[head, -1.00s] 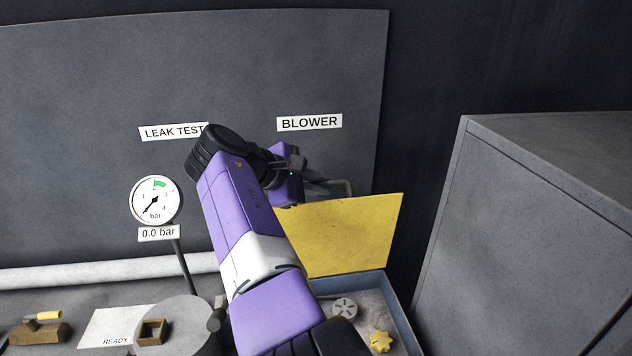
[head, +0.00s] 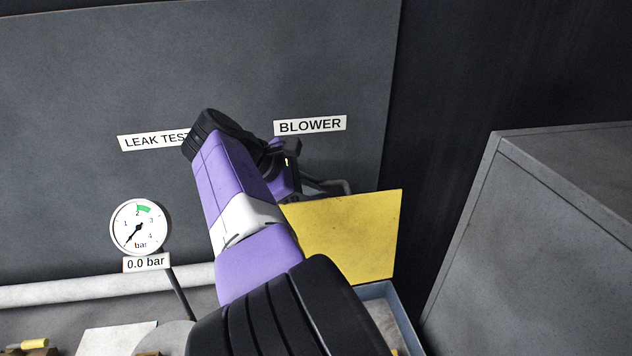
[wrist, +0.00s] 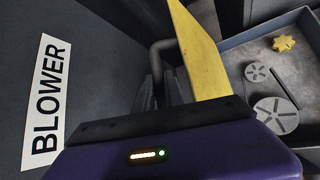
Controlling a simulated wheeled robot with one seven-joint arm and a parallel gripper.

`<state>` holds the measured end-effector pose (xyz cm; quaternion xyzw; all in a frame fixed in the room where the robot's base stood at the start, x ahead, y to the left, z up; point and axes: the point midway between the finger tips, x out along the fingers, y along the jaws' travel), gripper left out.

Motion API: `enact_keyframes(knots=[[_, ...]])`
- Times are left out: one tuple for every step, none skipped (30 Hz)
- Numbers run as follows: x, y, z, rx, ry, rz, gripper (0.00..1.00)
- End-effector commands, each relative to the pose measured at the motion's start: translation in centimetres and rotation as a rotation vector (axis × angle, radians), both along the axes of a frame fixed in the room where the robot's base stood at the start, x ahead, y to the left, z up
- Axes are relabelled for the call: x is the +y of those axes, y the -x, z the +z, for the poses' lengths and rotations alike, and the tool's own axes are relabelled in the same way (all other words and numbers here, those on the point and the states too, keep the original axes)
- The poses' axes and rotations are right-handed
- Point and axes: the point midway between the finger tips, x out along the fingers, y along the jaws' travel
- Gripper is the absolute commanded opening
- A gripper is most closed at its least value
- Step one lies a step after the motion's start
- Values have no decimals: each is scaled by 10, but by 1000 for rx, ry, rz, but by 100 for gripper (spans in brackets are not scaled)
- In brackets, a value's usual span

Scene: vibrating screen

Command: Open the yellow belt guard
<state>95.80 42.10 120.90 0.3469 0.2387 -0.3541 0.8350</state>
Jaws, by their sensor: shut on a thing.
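The yellow belt guard (head: 345,238) is a flat plate standing raised above the back of a blue-grey tray, below the BLOWER label. In the wrist view the guard (wrist: 202,55) shows nearly edge-on, just right of the fingers. A grey bent handle (head: 338,185) shows at the guard's upper edge; part of it also shows in the wrist view (wrist: 160,48). My gripper (wrist: 160,88) is shut on the handle, its dark fingers close together beside the plate. The grip itself is partly hidden by the fingers, and by my arm in the head view.
The tray (wrist: 240,48) holds grey pulleys (wrist: 277,113) and a yellow knob-like part (wrist: 284,43). A large grey cabinet (head: 540,240) stands at the right. A pressure gauge (head: 139,227) reads 0.0 bar at the left. The grey panel (head: 90,80) rises close behind my gripper.

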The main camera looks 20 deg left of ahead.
Motion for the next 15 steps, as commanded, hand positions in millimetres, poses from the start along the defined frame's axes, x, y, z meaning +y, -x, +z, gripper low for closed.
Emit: enact_keyframes(knots=[[2,-1,-1,-4,-6,7,0],[2,-1,-1,-3,-6,7,0],[2,-1,-1,-4,-7,8,0],[3,-1,-1,-4,-7,8,0],[3,-1,-1,-5,-7,8,0],[3,-1,0,-5,-7,8,0],[3,-1,0,-5,-7,8,19],[3,-1,0,-5,-7,8,22],[2,-1,-1,-5,-7,7,22],[2,-1,0,-5,-6,7,22],[2,-1,0,-5,-6,7,22],[2,-1,0,-4,-6,6,22],[2,-1,0,-5,-6,6,22],[2,-1,0,-5,-6,6,22],[2,-1,0,-4,-5,5,22]])
